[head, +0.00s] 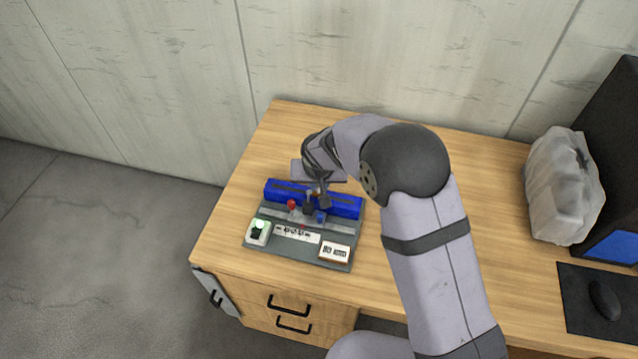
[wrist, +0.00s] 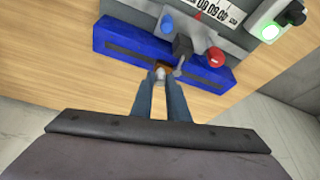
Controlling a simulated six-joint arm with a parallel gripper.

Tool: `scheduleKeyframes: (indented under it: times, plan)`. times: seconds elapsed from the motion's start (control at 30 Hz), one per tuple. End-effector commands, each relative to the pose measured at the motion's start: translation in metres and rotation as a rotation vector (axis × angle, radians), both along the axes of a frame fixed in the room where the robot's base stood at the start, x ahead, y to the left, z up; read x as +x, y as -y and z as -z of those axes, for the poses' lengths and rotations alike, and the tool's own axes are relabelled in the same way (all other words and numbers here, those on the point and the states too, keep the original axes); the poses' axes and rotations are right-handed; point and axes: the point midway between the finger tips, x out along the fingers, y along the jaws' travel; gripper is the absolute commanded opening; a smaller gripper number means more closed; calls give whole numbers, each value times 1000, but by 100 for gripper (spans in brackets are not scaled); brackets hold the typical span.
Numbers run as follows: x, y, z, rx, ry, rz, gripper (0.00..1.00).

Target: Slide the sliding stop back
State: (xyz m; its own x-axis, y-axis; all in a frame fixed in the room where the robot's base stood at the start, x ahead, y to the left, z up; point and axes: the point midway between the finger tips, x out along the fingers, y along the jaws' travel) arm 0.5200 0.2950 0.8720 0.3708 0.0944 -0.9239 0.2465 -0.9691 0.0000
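A grey device (head: 335,228) with a long blue slotted rail (head: 345,205) along its back edge sits on the wooden desk. In the wrist view the blue rail (wrist: 120,42) runs across, with a dark block (wrist: 182,45) standing beside its slot. A small brown piece (wrist: 162,65) shows at the rail between my fingertips; I cannot tell which of these is the sliding stop. My gripper (wrist: 163,76) points at the rail's edge, its two fingers close together around a pale piece. Whether they touch it is unclear. In the head view my gripper (head: 316,196) partly hides the rail.
The device also carries a red knob (wrist: 215,57), a blue knob (wrist: 167,22), a number strip (head: 297,234), a green-lit switch (head: 258,231) and a white labelled box (head: 335,251). A wrapped bag (head: 565,185) and a mouse (head: 604,299) are at the right. The desk left of the device is clear.

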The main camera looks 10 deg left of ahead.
Motion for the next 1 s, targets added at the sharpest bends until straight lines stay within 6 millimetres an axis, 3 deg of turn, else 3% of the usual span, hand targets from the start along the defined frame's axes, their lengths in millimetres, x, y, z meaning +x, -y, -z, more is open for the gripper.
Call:
scheduleKeyframes:
  times: [0.27, 0.37, 0.7, 1.0]
  plan:
    - [0, 3, 0, 0, 0, 0, 0]
    - [1, 16, 0, 0, 0, 3, 0]
    - [-1, 96, -2, -1, -1, 4, 0]
    - [-1, 109, -1, -1, 0, 0, 0]
